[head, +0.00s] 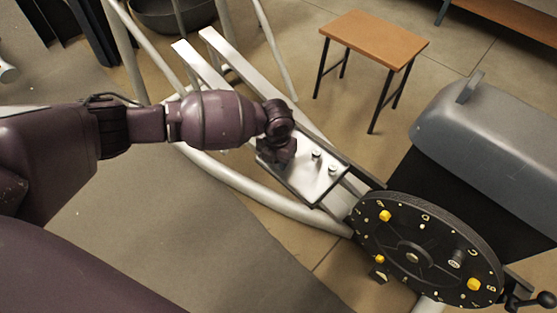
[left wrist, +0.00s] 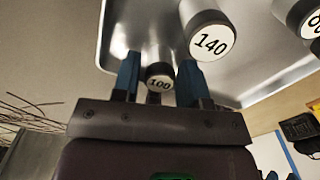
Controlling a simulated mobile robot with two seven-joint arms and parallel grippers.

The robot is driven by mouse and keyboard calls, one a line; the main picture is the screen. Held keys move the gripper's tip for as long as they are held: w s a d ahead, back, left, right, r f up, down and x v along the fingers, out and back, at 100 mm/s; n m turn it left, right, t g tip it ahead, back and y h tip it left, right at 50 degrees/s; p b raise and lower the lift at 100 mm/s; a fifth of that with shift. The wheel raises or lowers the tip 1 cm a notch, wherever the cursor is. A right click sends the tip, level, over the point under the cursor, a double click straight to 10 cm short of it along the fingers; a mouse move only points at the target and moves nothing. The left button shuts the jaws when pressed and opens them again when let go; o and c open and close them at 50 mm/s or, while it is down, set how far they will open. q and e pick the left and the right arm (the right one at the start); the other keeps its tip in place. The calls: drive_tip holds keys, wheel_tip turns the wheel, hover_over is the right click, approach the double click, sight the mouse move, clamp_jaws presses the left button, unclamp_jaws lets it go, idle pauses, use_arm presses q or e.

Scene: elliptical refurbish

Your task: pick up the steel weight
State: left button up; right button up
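Several cylindrical steel weights stand on a shiny metal tray (head: 308,190). In the left wrist view, one weight labelled 100 (left wrist: 160,77) sits between the two blue fingers of my left gripper (left wrist: 160,82). The fingers are apart on either side of it, with a small gap showing at the left finger. A larger weight labelled 140 (left wrist: 210,38) stands just right of it. In the head view my left gripper (head: 278,152) is over the tray's left part and hides the weight there. Two other weights show, one (head: 316,154) behind another (head: 333,169).
A round black dial (head: 425,248) with yellow knobs stands at the lower right. A grey rounded casing (head: 490,140) is at the right. A small wooden table (head: 374,40) stands behind on open floor. Pale metal tubes (head: 225,170) run beside the tray.

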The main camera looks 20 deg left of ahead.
use_arm(q)
drive_tip(key=shift+r, duration=0.15)
clamp_jaws()
drive_tip(key=shift+r, duration=0.1)
drive_tip(key=shift+w+r, duration=0.1)
drive_tip(key=shift+r, duration=0.2)
wheel_tip(320, 180, up, 8)
drive_tip(key=p, duration=0.2)
drive_tip(key=shift+w+f+p, duration=0.15)
drive_tip(key=shift+f+p, duration=0.1)
drive_tip(key=shift+p, duration=0.1)
wheel_tip(320, 180, up, 12)
drive_tip(key=p, duration=0.3)
drive_tip(key=shift+s+f, duration=0.15)
drive_tip(key=shift+s, duration=0.05)
use_arm(e)
drive_tip(key=shift+s+d+r+m+g+h, duration=0.2)
drive_tip(key=shift+s+d+m, duration=0.2)
drive_tip(key=shift+s, duration=0.15)
drive_tip(key=shift+s+d+r+m+g+h, duration=0.15)
drive_tip(key=shift+s+d+m+g, duration=0.1)
drive_tip(key=shift+s+m, duration=0.25)
